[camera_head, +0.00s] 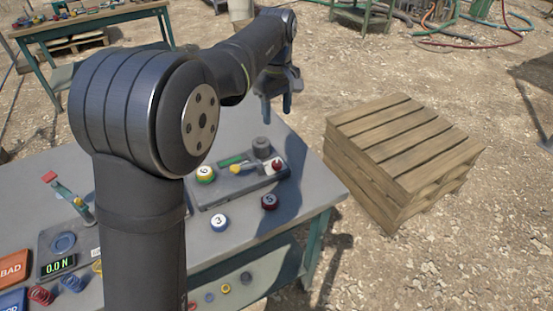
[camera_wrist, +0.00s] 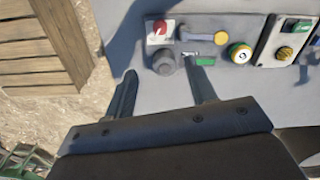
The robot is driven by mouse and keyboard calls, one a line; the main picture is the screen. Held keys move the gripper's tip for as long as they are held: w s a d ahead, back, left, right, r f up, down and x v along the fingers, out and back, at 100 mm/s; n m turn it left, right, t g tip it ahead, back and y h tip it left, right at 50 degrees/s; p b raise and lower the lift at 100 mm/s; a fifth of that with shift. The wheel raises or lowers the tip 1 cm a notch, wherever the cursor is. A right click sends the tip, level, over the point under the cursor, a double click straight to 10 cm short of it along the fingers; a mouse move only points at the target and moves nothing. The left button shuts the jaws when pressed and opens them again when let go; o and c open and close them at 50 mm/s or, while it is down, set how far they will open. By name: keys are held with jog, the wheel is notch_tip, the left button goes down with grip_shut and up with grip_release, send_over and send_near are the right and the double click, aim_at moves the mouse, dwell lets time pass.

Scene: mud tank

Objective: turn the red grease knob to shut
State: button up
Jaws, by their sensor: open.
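The red knob (camera_head: 277,163) sits at the right end of a low grey panel (camera_head: 215,199) on the table. In the wrist view the red knob (camera_wrist: 158,27) shows a pale pointer mark on a whitish plate, ahead of my fingertips. My gripper (camera_head: 276,104) is open and empty, above the table beyond the panel. In the wrist view my gripper (camera_wrist: 163,73) has its fingers spread wide, with a dark grey round knob (camera_wrist: 163,62) showing between the tips. My gripper touches neither knob. Nothing hides the red knob in the wrist view.
A yellow-ended lever (camera_wrist: 221,38) lies beside the red knob. Balls marked 3 (camera_head: 219,222) and 5 (camera_head: 269,202) stand before the panel. Stacked wooden pallets (camera_head: 400,145) stand right of the table.

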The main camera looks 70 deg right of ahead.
jog(key=m, duration=1.2)
send_near(277, 163)
notch_tip(277, 163, down, 8)
jog(key=shift+f, duration=0.25)
jog(key=c, duration=1)
